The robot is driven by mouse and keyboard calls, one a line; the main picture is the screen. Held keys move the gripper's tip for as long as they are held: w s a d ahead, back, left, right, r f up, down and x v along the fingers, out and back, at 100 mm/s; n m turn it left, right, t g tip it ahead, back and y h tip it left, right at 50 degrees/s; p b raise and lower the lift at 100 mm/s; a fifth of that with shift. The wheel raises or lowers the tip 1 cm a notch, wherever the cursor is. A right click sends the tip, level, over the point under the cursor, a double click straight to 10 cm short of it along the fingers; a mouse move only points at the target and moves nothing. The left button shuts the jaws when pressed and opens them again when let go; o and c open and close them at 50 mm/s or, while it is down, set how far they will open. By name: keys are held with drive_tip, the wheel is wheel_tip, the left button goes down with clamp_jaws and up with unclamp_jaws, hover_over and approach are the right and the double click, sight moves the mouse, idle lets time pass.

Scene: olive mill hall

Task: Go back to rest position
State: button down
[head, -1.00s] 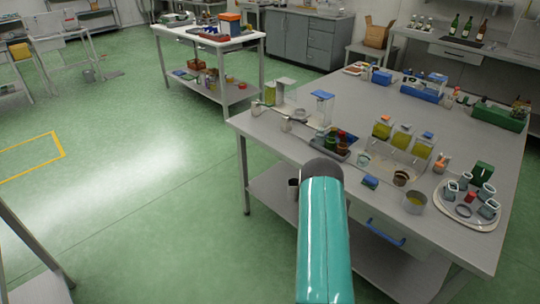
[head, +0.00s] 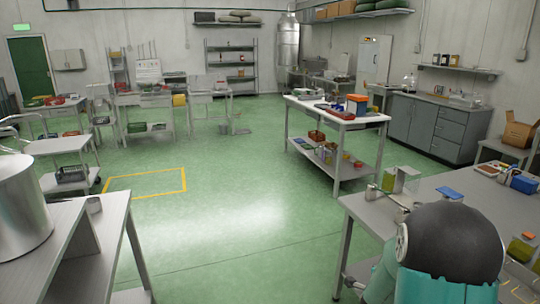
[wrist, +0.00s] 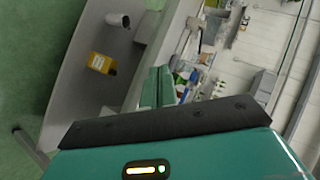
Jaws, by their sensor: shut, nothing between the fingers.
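My gripper (wrist: 158,88) shows in the wrist view as two teal fingers close together, shut and empty. A grey surface (wrist: 82,75) lies to its left in that view, apart from the fingers. On that surface are a yellow container (wrist: 101,64) with a pale label and a grey cup (wrist: 117,20). In the head view my arm fills the lower right corner, with its teal link and dark rounded joint close to the camera. It hides part of the right workbench (head: 470,190). The gripper itself does not show in the head view.
A white cart (head: 335,118) with boxes and tools stands beyond the right bench. A steel pot (head: 20,205) stands on a metal table (head: 70,235) at near left. Green floor (head: 230,215) between them is clear, with a yellow outline (head: 145,195) marked on it.

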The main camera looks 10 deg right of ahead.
drive_tip(key=s+a+r+n+y, duration=0.25)
drive_tip(key=a+r+n, duration=0.25)
drive_tip(key=a+r, duration=0.3)
drive_tip(key=s+a+r+n+y, duration=0.1)
drive_tip(key=a+r+n+y, duration=0.4)
drive_tip(key=a, duration=0.6)
drive_tip(key=s+a+r+n+g, duration=0.1)
drive_tip(key=s+a+r+n, duration=0.1)
drive_tip(key=s, duration=0.4)
drive_tip(key=s+a+r+n+g, duration=0.1)
drive_tip(key=s+a+r+n, duration=0.2)
drive_tip(key=s+a+n, duration=0.2)
drive_tip(key=s+a+r+n+g, duration=0.1)
drive_tip(key=s+a+r+n, duration=0.2)
drive_tip(key=s, duration=0.6)
drive_tip(key=shift+a+n+g+y, duration=0.45)
drive_tip(key=shift+a+n, duration=0.1)
drive_tip(key=shift+n, duration=0.65)
drive_tip(key=shift+d, duration=0.15)
